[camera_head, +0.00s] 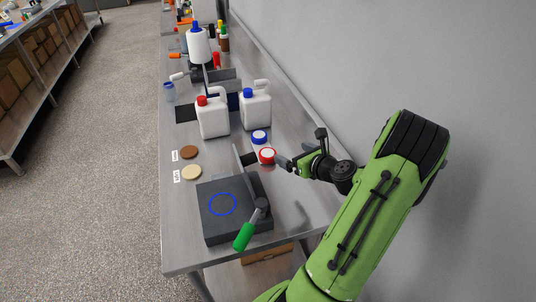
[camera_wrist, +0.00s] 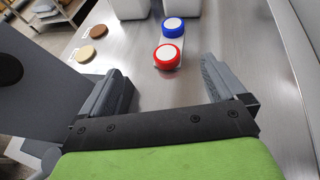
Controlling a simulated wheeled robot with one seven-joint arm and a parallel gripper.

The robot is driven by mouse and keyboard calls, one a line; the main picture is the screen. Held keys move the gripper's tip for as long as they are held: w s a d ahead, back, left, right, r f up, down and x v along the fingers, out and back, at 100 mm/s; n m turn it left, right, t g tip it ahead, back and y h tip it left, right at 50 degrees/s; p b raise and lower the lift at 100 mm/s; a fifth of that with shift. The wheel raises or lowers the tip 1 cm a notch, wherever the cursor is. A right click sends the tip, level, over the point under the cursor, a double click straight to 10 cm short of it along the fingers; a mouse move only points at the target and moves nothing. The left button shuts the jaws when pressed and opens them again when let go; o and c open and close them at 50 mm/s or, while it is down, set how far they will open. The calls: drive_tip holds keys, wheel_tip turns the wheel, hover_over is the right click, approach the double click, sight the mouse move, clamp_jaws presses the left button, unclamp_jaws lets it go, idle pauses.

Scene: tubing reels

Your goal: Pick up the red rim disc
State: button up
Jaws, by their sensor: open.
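The red rim disc (camera_head: 267,156) has a white top and lies on the steel bench, just in front of a blue rim disc (camera_head: 259,137). In the wrist view the red rim disc (camera_wrist: 167,56) sits ahead of the fingertips, between their lines, with the blue rim disc (camera_wrist: 173,27) behind it. My gripper (camera_head: 283,164) is beside the red disc, on its right in the head view. In the wrist view my gripper (camera_wrist: 166,84) has its two fingers wide apart with nothing between them.
A dark block (camera_head: 215,230) with a blue ring mark and a green-handled lever (camera_head: 244,236) stands at the near end. Two white jugs (camera_head: 213,118) (camera_head: 256,110) stand behind the discs. Brown (camera_head: 190,152) and tan (camera_head: 192,172) discs lie left. A wall borders the right.

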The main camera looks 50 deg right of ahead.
sight(268, 153)
drive_tip(key=f+b, duration=0.2)
drive_tip(key=f, duration=0.1)
drive_tip(key=f+b, duration=0.3)
drive_tip(key=shift+w+d+f, duration=0.1)
drive_tip(key=shift+w+d, duration=0.1)
drive_tip(key=shift+w+f+b, duration=0.1)
drive_tip(key=shift+b, duration=0.25)
drive_tip(key=b+x, duration=0.1)
drive_tip(key=x, duration=1.4)
drive_tip(key=shift+w+d, duration=0.15)
drive_tip(key=shift+w, duration=0.1)
drive_tip(key=shift+s, duration=0.1)
drive_tip(key=shift+c, duration=0.3)
drive_tip(key=c, duration=1.1)
